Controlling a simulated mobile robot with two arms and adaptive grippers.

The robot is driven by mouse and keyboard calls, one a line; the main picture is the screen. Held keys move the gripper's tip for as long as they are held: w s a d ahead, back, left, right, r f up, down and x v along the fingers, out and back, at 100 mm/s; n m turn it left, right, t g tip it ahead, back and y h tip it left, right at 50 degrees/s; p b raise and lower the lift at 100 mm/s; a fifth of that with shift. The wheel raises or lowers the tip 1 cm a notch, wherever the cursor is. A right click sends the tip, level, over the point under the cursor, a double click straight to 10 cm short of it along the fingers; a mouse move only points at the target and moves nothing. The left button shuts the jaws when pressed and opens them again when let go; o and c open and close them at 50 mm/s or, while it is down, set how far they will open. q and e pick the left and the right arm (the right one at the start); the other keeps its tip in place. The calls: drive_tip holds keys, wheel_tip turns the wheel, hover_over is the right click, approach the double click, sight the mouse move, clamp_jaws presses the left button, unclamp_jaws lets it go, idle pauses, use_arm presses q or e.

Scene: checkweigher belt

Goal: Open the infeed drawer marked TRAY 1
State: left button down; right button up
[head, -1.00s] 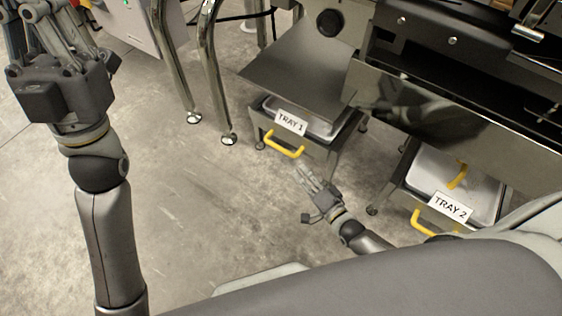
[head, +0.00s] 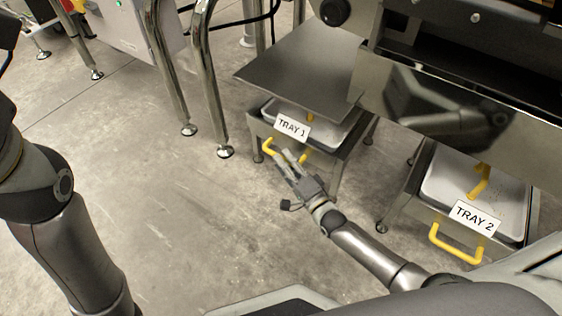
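The TRAY 1 drawer, with its white label (head: 292,127), sits under a grey sloped plate in the head view. It looks closed. Its yellow handle (head: 268,147) shows on both sides of my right gripper's fingers, which cover its middle. My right gripper (head: 284,156) points at this handle with two fingers apart and a narrow gap between them. It is at or just in front of the handle; I cannot tell whether it touches. My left arm is at the left edge, with its fingers out of the picture.
The TRAY 2 drawer, with its label (head: 475,218) and yellow handle (head: 452,246), is at the lower right. Shiny metal legs (head: 212,90) stand left of the TRAY 1 drawer. The concrete floor (head: 160,200) in front is clear.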

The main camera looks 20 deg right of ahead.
drive_tip(key=shift+b+x, duration=0.3)
drive_tip(key=shift+x, duration=0.85)
clamp_jaws()
